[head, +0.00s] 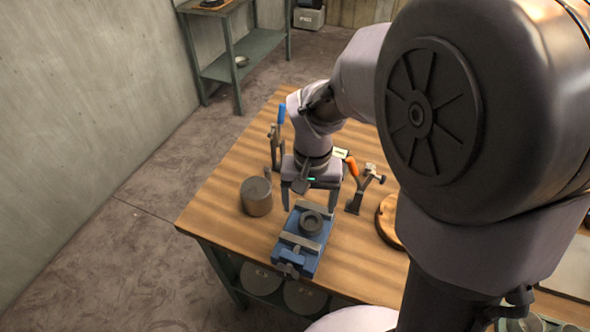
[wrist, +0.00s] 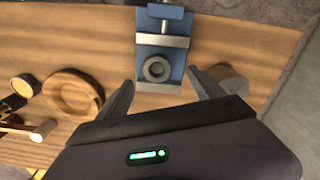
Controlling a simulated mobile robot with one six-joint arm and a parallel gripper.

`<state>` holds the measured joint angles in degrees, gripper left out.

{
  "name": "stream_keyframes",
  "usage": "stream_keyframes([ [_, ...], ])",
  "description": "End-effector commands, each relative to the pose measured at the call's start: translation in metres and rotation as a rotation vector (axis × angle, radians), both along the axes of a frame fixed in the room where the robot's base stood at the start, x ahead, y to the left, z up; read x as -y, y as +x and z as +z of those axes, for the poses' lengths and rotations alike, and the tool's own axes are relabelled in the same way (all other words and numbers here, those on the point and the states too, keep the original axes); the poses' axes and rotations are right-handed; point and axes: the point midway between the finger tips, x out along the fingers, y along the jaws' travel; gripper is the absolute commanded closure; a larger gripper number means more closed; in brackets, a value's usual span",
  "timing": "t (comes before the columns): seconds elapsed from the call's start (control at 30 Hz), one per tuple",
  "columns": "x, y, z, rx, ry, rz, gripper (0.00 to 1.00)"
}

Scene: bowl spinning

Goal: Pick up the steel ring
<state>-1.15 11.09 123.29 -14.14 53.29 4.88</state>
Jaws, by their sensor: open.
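The steel ring (head: 311,223) is a small dark grey ring lying flat on top of a blue vise (head: 287,262) near the front edge of the wooden table. In the wrist view the ring (wrist: 156,69) shows its open centre, on the vise between its grey jaws. My gripper (head: 310,199) points down just behind the vise in the head view, apart from the ring. In the wrist view my gripper (wrist: 159,82) is open and empty, its two fingers spread wide with the ring ahead, between their lines.
A grey cylinder (head: 257,198) stands left of the vise, close to one finger. A clamp-like tool (head: 365,188) and a round wooden piece (head: 386,222) sit to the right. The wrist view shows a wooden ring (wrist: 72,92). Bare tabletop (head: 215,212) lies at left.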

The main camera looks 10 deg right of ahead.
Motion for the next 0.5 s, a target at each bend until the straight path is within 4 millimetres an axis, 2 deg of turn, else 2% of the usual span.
stream_keyframes([
  [0.03,0.000,-0.001,-0.013,-0.002,0.001,-0.001,0.23],
  [0.27,0.003,0.001,-0.034,0.000,0.001,-0.002,0.23],
  [0.4,0.010,0.004,-0.063,-0.001,0.000,-0.001,0.23],
  [0.5,0.010,0.004,-0.076,0.000,0.001,-0.002,0.23],
])
